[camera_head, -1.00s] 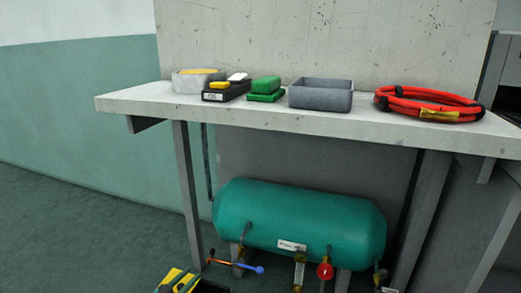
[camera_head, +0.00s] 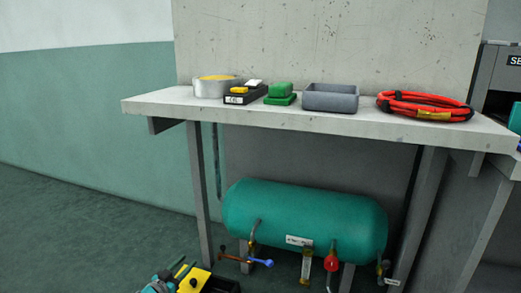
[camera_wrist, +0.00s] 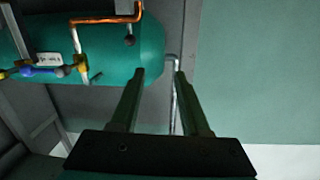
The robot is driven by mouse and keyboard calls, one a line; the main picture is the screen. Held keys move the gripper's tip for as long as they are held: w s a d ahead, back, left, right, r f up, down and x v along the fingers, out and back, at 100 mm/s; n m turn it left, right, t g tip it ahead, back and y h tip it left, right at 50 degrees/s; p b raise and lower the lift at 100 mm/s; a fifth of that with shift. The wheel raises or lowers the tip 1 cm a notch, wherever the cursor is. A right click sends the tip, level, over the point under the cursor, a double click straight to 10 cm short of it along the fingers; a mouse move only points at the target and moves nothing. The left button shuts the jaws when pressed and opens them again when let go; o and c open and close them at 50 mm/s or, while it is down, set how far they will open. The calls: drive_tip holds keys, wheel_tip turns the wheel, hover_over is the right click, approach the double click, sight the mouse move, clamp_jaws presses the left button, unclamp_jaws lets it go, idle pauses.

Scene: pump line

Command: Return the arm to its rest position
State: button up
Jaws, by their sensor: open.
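My gripper (camera_wrist: 160,75) shows in the wrist view with its two dark fingers apart and nothing between them. Beyond the fingers is the teal tank (camera_wrist: 150,45), with a copper pipe (camera_wrist: 105,20) and a blue-handled valve (camera_wrist: 38,72). The wrist view looks upside down, with the pale wall at the bottom. I cannot make out my gripper in the head view. There the teal tank (camera_head: 300,212) lies under the bench, with a red-handled valve (camera_head: 331,262) and a blue-handled valve (camera_head: 262,262) along its lower front.
Yellow and black items (camera_head: 200,280) show at the bottom. Floor at left is clear.

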drive_tip(key=w+r+n+g+y+p, duration=0.1)
drive_tip(key=w+r+y, duration=0.3)
drive_tip(key=r, duration=0.4)
drive_tip(key=w+r+n+y+p, duration=0.2)
drive_tip(key=w+r+y, duration=0.15)
drive_tip(key=r, duration=0.45)
drive_tip(key=s+d+r+n+g+y+p, duration=0.25)
drive_tip(key=s+d+r+y, duration=0.2)
drive_tip(key=r, duration=0.55)
drive_tip(key=s+d+r+g+h+p, duration=0.1)
drive_tip(key=s+d+g, duration=0.3)
drive_tip(key=s+d, duration=0.8)
drive_tip(key=s+d+r+g+h+p, duration=0.2)
drive_tip(key=s+d+g, duration=0.3)
drive_tip(key=s+d, duration=0.7)
drive_tip(key=s+d+r+g+h+p, duration=0.2)
drive_tip(key=s+d+g, duration=0.3)
drive_tip(key=s+d, duration=0.8)
drive_tip(key=s, duration=1.6)
drive_tip(key=shift+r, duration=0.35)
